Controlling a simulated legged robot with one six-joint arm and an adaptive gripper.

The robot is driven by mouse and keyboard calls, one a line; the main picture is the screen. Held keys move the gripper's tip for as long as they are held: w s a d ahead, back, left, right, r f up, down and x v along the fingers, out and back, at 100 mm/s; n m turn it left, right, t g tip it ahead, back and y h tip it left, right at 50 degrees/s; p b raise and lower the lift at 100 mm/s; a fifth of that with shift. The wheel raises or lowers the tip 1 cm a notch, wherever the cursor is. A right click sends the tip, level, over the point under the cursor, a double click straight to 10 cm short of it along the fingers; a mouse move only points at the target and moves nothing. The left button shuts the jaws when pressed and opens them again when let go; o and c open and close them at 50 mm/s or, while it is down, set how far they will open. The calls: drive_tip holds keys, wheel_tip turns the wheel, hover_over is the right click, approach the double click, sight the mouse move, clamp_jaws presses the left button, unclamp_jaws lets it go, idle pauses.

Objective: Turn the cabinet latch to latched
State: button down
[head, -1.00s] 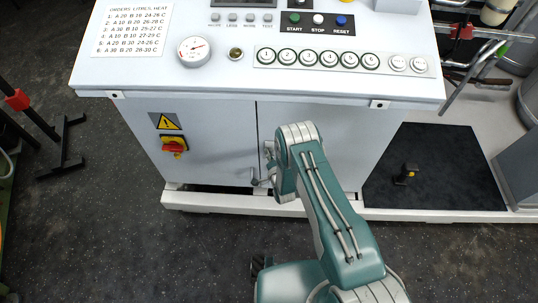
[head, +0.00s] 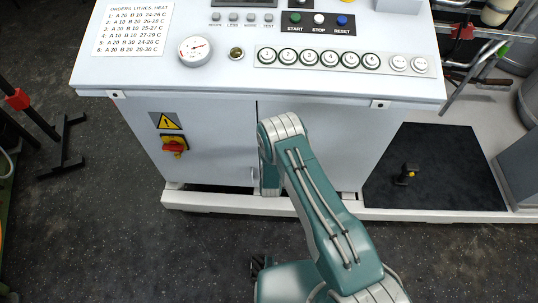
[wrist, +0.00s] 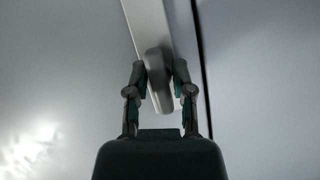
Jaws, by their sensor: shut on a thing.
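The cabinet latch (wrist: 158,85) is a grey metal handle in the middle of the wrist view, on a lighter plate (wrist: 148,22) beside the dark door seam. It points down the picture, slightly tilted. My gripper (wrist: 160,74) is shut on the latch, with one finger on each side of it. The white cabinet (head: 215,130) stands ahead in the head view. There my arm hides the latch and my gripper. I cannot tell from these views whether the latch is latched.
The control panel (head: 330,80) overhangs the doors. A black mat (head: 440,165) lies to the right. A dark stand (head: 65,150) is at the left.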

drive_tip(key=shift+s+f+n+h, duration=0.1)
drive_tip(key=shift+f+n+h, duration=0.05)
drive_tip(key=shift+n+h, duration=0.45)
drive_tip(key=shift+a+n, duration=0.1)
drive_tip(key=shift+n, duration=0.2)
drive_tip(key=c, duration=0.6)
unclamp_jaws()
drive_tip(key=shift+c, duration=0.2)
drive_tip(key=v, duration=1.2)
drive_tip(key=shift+a, duration=0.1)
